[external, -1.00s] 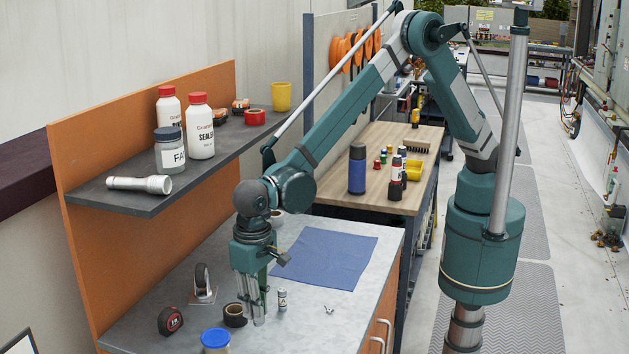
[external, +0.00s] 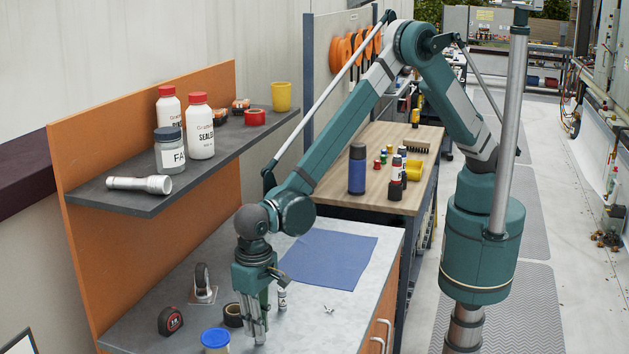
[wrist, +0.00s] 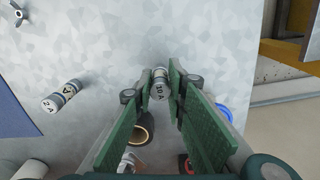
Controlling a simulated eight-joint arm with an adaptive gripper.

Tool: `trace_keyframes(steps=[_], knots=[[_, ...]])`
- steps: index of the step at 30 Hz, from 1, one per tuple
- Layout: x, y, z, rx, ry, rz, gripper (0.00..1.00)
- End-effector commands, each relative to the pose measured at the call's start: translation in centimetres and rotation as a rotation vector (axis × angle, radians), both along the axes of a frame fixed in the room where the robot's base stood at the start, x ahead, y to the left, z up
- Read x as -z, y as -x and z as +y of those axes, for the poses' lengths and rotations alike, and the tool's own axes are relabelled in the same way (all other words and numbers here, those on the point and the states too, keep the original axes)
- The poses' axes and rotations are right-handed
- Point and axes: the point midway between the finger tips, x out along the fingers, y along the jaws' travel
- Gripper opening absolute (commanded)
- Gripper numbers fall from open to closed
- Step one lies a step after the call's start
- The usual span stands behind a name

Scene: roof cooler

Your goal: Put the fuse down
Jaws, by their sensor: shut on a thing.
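My gripper (external: 260,338) points down close over the grey bench top near its front edge. In the wrist view my gripper (wrist: 160,88) is shut on a small grey fuse (wrist: 160,83) marked 10 A, held between the fingertips. The external view does not show this fuse clearly, and I cannot tell whether it touches the bench. A second fuse (wrist: 65,95), marked 2 A, lies apart from the fingers at the left in the wrist view. It also stands out as a small grey cylinder (external: 282,299) just right of my gripper in the external view.
A black tape roll (external: 233,315) and a blue-lidded jar (external: 215,340) are close left of my gripper. A tape measure (external: 170,320) and a caster (external: 202,284) are farther left. A wing nut (external: 328,309) and blue cloth (external: 330,258) lie right and behind. Bare bench (external: 310,335) is at right.

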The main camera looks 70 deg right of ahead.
Motion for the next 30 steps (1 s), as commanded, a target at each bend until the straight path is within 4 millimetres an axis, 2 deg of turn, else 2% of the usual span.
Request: trace_keyframes(steps=[15, 16, 18, 30], knots=[[0.75, 0.0, -0.01, 0.0, 0.0, 0.0, 0.02], [0.66, 0.0, -0.01, 0.0, 0.0, 0.0, 0.19], [0.63, 0.0, -0.01, 0.0, 0.0, 0.0, 0.28], [0.53, 0.0, -0.01, 0.0, 0.0, 0.0, 0.29]])
